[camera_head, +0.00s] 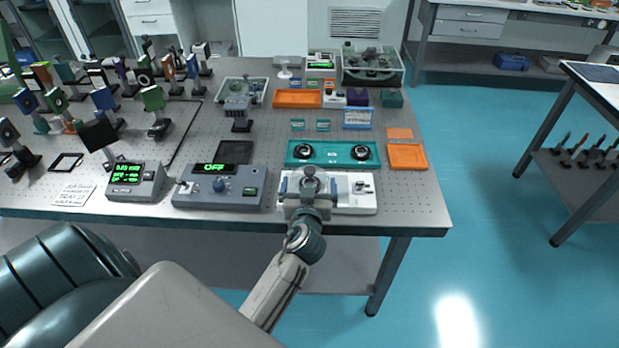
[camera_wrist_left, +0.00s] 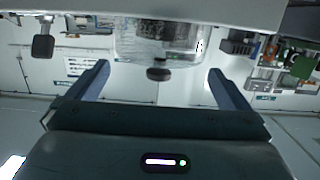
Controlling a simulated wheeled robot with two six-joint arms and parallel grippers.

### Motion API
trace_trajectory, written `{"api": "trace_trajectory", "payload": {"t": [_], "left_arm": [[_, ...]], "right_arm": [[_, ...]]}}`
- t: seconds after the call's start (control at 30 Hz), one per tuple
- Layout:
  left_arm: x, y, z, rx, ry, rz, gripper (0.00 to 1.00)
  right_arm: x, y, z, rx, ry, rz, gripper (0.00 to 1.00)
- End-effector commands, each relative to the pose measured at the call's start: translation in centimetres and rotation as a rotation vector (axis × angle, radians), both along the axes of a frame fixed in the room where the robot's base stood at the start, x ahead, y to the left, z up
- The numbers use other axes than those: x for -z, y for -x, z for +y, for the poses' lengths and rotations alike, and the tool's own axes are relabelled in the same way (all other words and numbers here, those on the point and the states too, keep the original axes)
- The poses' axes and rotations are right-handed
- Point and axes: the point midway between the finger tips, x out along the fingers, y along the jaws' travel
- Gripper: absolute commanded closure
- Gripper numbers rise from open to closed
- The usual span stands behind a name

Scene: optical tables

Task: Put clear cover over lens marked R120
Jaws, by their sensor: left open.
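A teal tray (camera_head: 333,154) near the table's front right holds two dark round lenses, a left one (camera_head: 304,151) and a right one (camera_head: 361,152). Two small teal labels (camera_head: 297,124) stand behind it; their writing is too small to read, so I cannot tell which lens is R120. My left gripper (camera_head: 309,182) is open over a white stand (camera_head: 356,203) in front of the tray. In the left wrist view, a clear cover (camera_wrist_left: 160,42) with a dark knob (camera_wrist_left: 158,73) lies between the spread fingers, apart from both. My right gripper is out of view.
A grey box reading OFF (camera_head: 222,187) and a green-lit meter (camera_head: 134,182) stand left of the stand. Orange trays lie at right (camera_head: 407,157) and behind (camera_head: 297,98). Many mounted optics crowd the table's left side. The table's front right corner is clear.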

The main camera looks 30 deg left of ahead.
Motion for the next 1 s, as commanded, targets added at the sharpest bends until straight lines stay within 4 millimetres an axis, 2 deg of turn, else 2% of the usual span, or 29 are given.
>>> {"api": "trace_trajectory", "payload": {"t": [0.03, 0.2, 0.4, 1.0], "left_arm": [[0.3, 1.2, -0.7, -0.002, 0.006, -0.001, 0.0], [-0.4, 4.1, -2.5, -0.002, 0.004, -0.001, 0.0], [-0.9, 5.8, -3.5, 0.0, 0.002, -0.001, 0.0], [-1.1, 6.1, -3.7, 0.0, -0.001, 0.0, 0.0]], "right_arm": [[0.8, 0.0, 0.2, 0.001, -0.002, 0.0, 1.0], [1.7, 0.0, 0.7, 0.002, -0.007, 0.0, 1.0], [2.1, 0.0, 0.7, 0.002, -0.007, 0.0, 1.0], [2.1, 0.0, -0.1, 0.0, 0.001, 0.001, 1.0]]}}
